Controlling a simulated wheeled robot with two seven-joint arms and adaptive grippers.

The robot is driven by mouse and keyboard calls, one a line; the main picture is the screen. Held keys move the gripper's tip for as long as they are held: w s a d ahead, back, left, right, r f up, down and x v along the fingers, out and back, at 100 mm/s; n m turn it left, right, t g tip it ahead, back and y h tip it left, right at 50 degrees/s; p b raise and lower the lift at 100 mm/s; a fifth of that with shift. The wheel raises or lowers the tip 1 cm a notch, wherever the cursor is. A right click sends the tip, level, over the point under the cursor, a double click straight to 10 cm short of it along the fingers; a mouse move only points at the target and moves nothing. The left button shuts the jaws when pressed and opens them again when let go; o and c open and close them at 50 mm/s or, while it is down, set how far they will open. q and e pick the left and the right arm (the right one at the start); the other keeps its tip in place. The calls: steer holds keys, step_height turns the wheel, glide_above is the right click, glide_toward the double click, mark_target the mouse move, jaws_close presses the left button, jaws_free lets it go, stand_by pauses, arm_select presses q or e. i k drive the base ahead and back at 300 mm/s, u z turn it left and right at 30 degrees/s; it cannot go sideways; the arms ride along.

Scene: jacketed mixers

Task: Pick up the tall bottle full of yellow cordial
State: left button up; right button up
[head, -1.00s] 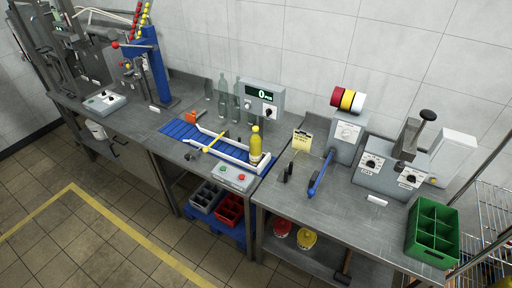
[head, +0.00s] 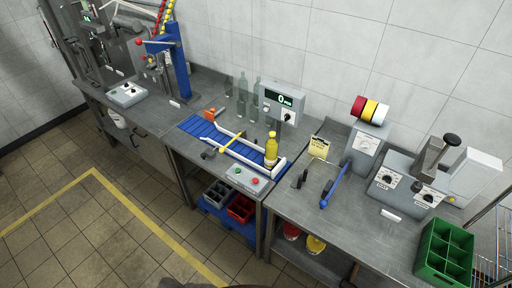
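The tall bottle of yellow cordial (head: 271,150) stands upright at the right end of the blue conveyor (head: 199,127), between its white guide rails. Its body and top both look yellow. Several empty clear bottles (head: 242,97) stand behind the conveyor near the wall. Neither of my grippers shows in the head view. A dark shape at the bottom edge is too cut off to identify.
A counter box with a display (head: 282,102) stands behind the bottle. A control box with buttons (head: 249,179) is at the conveyor's front. A yellow arm (head: 231,141) crosses the conveyor. A green crate (head: 445,252) sits at the right end of the bench.

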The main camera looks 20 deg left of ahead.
mark_target(271, 145)
steer(key=u, duration=0.5)
steer(key=i, duration=1)
steer(key=u, duration=0.4)
